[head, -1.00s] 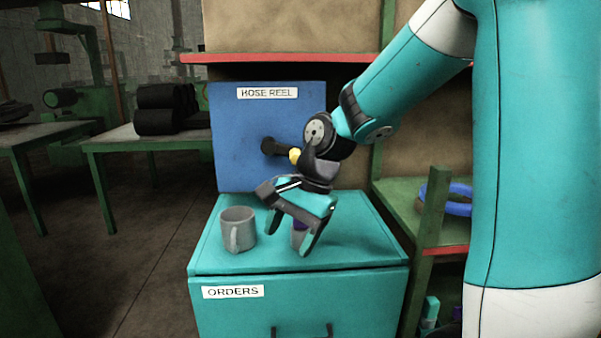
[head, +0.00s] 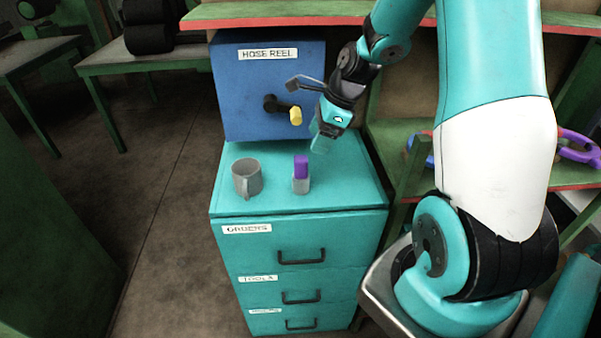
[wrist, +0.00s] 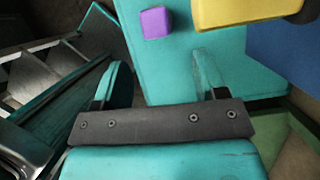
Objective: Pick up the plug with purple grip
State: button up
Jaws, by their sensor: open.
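The plug with purple grip (head: 301,168) stands upright on top of the teal cabinet, with a grey lower part. In the wrist view its purple grip (wrist: 156,23) shows near the top edge, beyond the fingertips. My gripper (head: 322,143) is above the back right of the cabinet top, to the right of and behind the plug. It is open, and both fingers (wrist: 160,78) show apart with nothing between them in the wrist view. The gripper does not touch the plug.
A grey mug (head: 247,178) stands left of the plug on the teal cabinet (head: 340,190). Behind is the blue hose reel box (head: 250,90) with a yellow-tipped handle (head: 295,116), close to my gripper; the yellow part (wrist: 235,12) also shows in the wrist view. A green shelf stands at right.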

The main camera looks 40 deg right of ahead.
aim_at(305, 158)
jog(key=x, duration=0.3)
jog(key=p+x, duration=0.1)
jog(key=x, duration=0.1)
jog(key=p+x, duration=0.1)
jog(key=x, duration=0.2)
jog(key=shift+w+a+f, duration=0.1)
jog(key=shift+a+f, duration=0.1)
jog(key=shift+a, duration=0.3)
jog(key=shift+w+a+f, duration=0.1)
jog(key=shift+w+f, duration=0.05)
jog(key=shift+f, duration=0.3)
jog(key=c, duration=1.1)
jog(key=shift+r, duration=0.15)
jog(key=shift+c, duration=0.2)
